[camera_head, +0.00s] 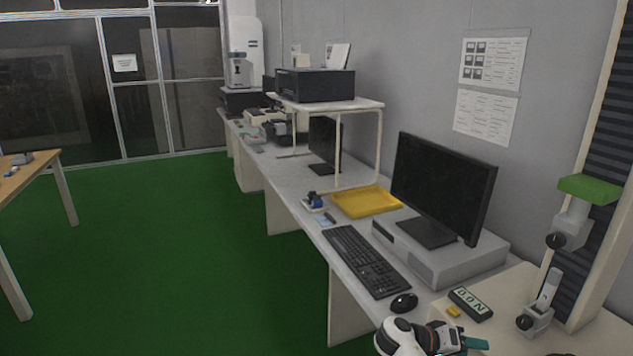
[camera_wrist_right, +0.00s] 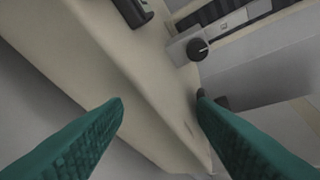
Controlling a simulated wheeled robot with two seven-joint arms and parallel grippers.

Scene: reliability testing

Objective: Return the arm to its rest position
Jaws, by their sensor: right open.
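My right arm comes in at the bottom of the head view, low in front of the testing machine's beige base (camera_head: 497,295). My right gripper (camera_head: 477,343) shows there with a teal finger pointing right. In the right wrist view the same gripper (camera_wrist_right: 160,102) has its two teal fingers wide apart with nothing between them. Beyond the fingers lies the beige base (camera_wrist_right: 110,50). A grey fixture with a black knob (camera_wrist_right: 197,48) is at the upper right. My left gripper is not in view.
A black mouse (camera_head: 404,302), keyboard (camera_head: 368,260) and monitor (camera_head: 443,190) are on the bench. A small keypad (camera_head: 470,304) lies on the machine's base, left of its lower clamp (camera_head: 541,300). A yellow tray (camera_head: 367,202) sits farther back. Green floor (camera_head: 180,250) is clear on the left.

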